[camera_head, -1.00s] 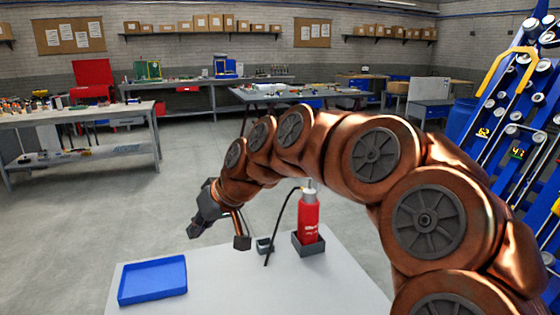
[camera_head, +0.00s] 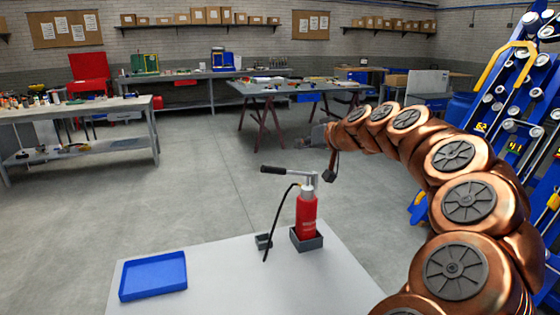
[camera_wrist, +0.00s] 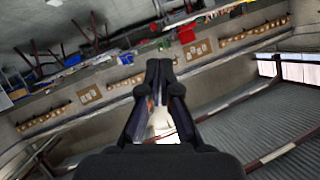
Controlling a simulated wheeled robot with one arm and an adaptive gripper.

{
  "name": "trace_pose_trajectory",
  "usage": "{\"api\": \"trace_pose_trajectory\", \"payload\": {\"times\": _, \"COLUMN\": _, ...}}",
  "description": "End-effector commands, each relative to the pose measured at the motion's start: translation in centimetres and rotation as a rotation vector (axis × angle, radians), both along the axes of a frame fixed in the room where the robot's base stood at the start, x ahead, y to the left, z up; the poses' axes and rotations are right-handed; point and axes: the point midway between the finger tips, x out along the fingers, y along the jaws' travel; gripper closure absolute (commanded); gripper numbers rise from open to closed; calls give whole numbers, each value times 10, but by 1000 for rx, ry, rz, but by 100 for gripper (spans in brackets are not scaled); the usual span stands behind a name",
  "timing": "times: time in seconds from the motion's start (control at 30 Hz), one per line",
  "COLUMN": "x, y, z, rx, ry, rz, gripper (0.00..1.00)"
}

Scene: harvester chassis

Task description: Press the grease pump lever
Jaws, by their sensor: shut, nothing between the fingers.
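The grease pump (camera_head: 307,213) is a red cylinder with a silver head, upright in a dark square holder (camera_head: 306,239) on the white table. Its lever (camera_head: 283,171) has a black grip and extends left from the head, about level. A black hose (camera_head: 278,222) hangs from the head to the left. My gripper (camera_head: 313,136) is above and slightly right of the pump head, apart from the lever, pointing left. In the wrist view my gripper (camera_wrist: 159,66) is shut and empty. The pump is not visible in the wrist view.
A blue tray (camera_head: 153,277) lies at the left of the white table (camera_head: 230,285). A blue machine (camera_head: 500,120) stands at the right. Workbenches line the back; the floor between is clear.

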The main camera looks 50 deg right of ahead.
Motion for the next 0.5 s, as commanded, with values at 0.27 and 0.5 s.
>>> {"api": "trace_pose_trajectory", "payload": {"times": 0.27, "x": 22, "y": -3, "z": -8, "rx": 4, "ry": 2, "rz": 3, "gripper": 100}}
{"api": "trace_pose_trajectory", "payload": {"times": 0.5, "x": 58, "y": -10, "z": -24, "rx": 4, "ry": 1, "rz": 3, "gripper": 100}}
